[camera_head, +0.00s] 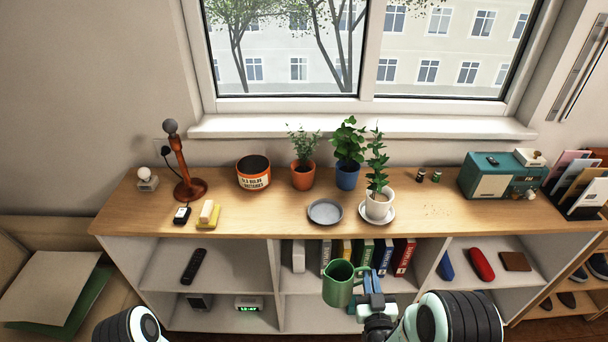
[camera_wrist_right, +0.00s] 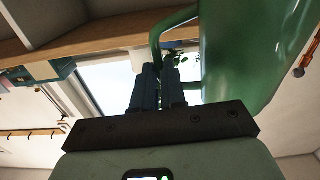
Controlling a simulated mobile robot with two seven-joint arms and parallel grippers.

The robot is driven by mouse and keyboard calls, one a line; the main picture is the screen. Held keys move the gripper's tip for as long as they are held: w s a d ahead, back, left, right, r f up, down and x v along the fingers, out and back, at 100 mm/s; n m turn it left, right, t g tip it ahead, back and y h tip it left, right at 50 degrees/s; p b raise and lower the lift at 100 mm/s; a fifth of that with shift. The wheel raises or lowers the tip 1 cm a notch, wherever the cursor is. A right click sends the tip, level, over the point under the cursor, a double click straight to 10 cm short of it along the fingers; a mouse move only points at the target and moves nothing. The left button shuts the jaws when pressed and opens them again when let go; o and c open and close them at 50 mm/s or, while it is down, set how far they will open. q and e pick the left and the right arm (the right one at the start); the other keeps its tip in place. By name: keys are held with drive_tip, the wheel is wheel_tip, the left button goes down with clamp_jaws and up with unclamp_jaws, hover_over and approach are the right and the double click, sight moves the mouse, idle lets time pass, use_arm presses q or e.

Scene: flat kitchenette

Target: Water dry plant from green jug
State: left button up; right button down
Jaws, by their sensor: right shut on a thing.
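My right gripper (camera_head: 372,287) is shut on the handle of the green jug (camera_head: 338,286), in front of the shelf and below its top. The jug looks upright. In the right wrist view, the jug's green wall (camera_wrist_right: 240,60) fills the upper right and its handle runs to the dark fingers (camera_wrist_right: 158,85). Three potted plants stand on the shelf top: one in an orange pot (camera_head: 303,177), one in a blue pot (camera_head: 347,178), and one in a white pot (camera_head: 378,207) with pale brown soil. My left gripper is out of view.
The white pot stands on a white saucer (camera_head: 389,216); an empty grey dish (camera_head: 325,212) lies left of it.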

idle(0.3)
drive_tip(key=s+f, duration=0.3)
drive_tip(key=f, duration=0.1)
drive_tip(key=shift+s+f, duration=0.35)
drive_tip(key=shift+s, duration=0.05)
